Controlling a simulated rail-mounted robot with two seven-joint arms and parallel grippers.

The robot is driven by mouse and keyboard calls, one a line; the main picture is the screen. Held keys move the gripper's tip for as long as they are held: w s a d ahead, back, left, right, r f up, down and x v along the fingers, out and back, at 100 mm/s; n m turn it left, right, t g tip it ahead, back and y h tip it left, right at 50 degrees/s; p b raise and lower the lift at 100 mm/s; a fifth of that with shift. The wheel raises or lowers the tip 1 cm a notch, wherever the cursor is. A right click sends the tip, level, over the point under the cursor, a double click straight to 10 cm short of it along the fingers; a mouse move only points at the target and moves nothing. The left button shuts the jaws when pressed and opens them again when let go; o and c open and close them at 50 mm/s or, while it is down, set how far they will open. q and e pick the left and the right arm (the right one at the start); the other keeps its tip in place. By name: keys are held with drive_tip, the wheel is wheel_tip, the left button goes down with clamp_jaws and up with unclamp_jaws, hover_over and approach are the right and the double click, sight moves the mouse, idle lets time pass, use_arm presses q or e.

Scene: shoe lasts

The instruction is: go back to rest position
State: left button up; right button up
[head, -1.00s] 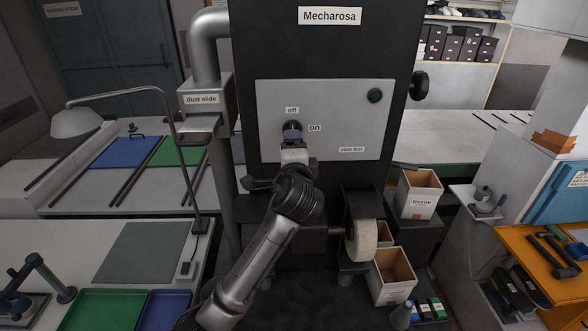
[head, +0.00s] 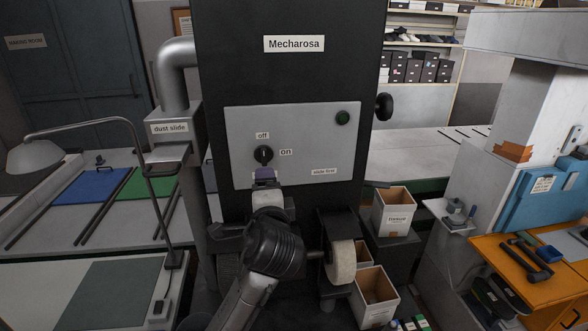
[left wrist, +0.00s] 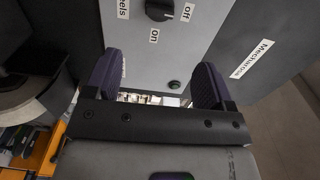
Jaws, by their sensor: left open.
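The black machine labelled "Mecharosa" (head: 290,80) fills the middle of the head view. Its grey panel (head: 310,150) carries a dark round knob (head: 264,154) between the "off" and "on" labels. My right gripper is not in view.
A grinding wheel (head: 341,262) sits low on the machine, right of my left arm. Open boxes (head: 394,212) stand beyond it. A dust pipe (head: 172,75) and bent lamp (head: 35,155) are at left. An orange bench (head: 530,290) with tools is at right.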

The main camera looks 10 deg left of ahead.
use_arm(q)
drive_tip(key=s+d+n+h, duration=0.1)
drive_tip(key=s+n+h, duration=0.5)
drive_tip(key=n, duration=0.4)
drive_tip(key=s+a+f+n+g+h, duration=0.1)
drive_tip(key=s+a+f+g, duration=0.15)
drive_tip(key=s+f, duration=0.85)
drive_tip(key=s+a+f+g+h, duration=0.1)
drive_tip(key=s+f+g, duration=0.45)
drive_tip(key=f, duration=0.85)
drive_tip(key=s+a+f+g+y, duration=0.1)
drive_tip(key=s+f+g, duration=0.2)
drive_tip(key=s+f, duration=0.65)
drive_tip(key=s+f+g, duration=0.2)
drive_tip(key=s+f, duration=0.5)
drive_tip(key=s, duration=0.5)
wheel_tip(320, 180, up, 13)
drive_tip(key=p, duration=1.3)
drive_tip(key=shift+r+p, duration=0.15)
drive_tip(key=shift+p, duration=0.25)
